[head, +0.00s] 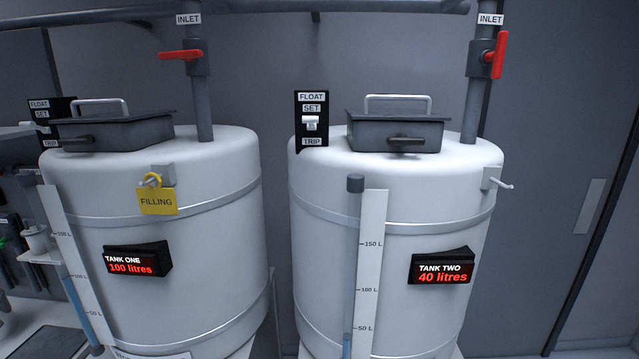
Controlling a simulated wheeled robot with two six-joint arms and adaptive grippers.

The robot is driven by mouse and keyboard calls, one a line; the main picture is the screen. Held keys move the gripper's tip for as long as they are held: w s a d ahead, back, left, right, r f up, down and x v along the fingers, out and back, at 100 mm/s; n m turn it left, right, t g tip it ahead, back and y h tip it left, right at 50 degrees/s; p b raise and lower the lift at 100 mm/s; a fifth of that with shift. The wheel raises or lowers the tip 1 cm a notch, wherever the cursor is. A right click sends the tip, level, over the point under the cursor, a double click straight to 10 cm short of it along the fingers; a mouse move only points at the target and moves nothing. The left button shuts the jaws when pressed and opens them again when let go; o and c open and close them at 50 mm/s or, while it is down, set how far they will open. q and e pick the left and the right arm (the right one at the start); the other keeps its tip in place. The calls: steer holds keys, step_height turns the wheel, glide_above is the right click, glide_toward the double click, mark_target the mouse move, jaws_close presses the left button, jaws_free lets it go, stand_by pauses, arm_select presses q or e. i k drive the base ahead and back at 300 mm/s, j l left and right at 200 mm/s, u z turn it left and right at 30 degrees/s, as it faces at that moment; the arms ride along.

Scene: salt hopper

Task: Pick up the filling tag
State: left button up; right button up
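The filling tag (158,201) is a yellow plate lettered FILLING. It hangs by a yellow ring from a small hook (150,183) on the upper front of tank one (210,235), a white tank at the left. Tank two (330,200) stands to its right, with a bare hook (503,184) at its upper right side. Neither of my grippers shows in the head view.
Tank one's display (138,260) reads 100 litres; tank two's (441,267) reads 40 litres. Inlet pipes with red valve handles (181,55) (500,54) rise behind the tanks. A float switch panel (311,119) stands by tank two's lid (395,132). A narrow gap separates the tanks.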

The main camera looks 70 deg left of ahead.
mark_target(157, 201)
steer(key=u, duration=3.15)
